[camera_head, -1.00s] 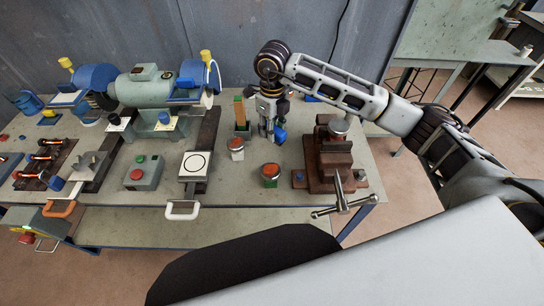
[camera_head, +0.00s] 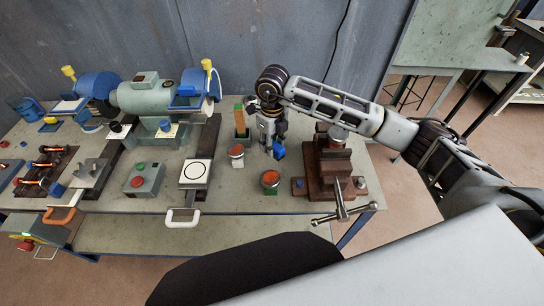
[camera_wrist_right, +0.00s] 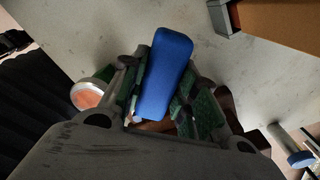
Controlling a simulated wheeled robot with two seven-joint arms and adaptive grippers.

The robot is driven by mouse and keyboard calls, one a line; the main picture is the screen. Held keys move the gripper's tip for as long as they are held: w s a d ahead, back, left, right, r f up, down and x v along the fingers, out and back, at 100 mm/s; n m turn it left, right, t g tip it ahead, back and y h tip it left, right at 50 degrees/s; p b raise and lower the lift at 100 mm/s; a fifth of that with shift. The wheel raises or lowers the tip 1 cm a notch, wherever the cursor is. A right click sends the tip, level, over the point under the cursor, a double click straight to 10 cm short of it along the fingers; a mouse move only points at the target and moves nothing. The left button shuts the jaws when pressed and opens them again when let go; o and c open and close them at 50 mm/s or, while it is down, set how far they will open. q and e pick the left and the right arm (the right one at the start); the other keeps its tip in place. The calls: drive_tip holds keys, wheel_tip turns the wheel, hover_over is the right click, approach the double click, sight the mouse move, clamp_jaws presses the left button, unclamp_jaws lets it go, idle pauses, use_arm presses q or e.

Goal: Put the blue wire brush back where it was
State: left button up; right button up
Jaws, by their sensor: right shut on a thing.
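The blue wire brush (camera_head: 279,151) is in my right gripper (camera_head: 273,140), over the bench between the wooden block's stand and the vise. In the right wrist view its blue body (camera_wrist_right: 167,75) lies between the green-padded fingers (camera_wrist_right: 165,95), which are shut on it. Its bristles cannot be made out. I cannot tell whether the brush touches the bench top. My left gripper is not in view.
Two red-topped jars (camera_head: 236,155) (camera_head: 270,181) stand close on the left and in front. The brown vise (camera_head: 330,175) is on the right. An upright wooden block (camera_head: 239,118) stands behind left. A bench grinder (camera_head: 150,95) is farther left.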

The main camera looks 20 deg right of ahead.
wheel_tip(320, 180, down, 2)
drive_tip(key=shift+f, duration=0.2)
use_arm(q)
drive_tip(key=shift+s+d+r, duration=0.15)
use_arm(e)
drive_tip(key=shift+f, duration=0.1)
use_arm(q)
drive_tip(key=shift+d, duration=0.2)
use_arm(e)
drive_tip(key=shift+f, duration=0.5)
drive_tip(key=shift+f+p, duration=0.4)
drive_tip(key=shift+f, duration=0.95)
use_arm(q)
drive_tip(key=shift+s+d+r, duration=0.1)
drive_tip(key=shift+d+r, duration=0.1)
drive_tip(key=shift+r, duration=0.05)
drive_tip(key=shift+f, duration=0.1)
use_arm(e)
drive_tip(key=shift+f, duration=0.1)
drive_tip(key=o, duration=1)
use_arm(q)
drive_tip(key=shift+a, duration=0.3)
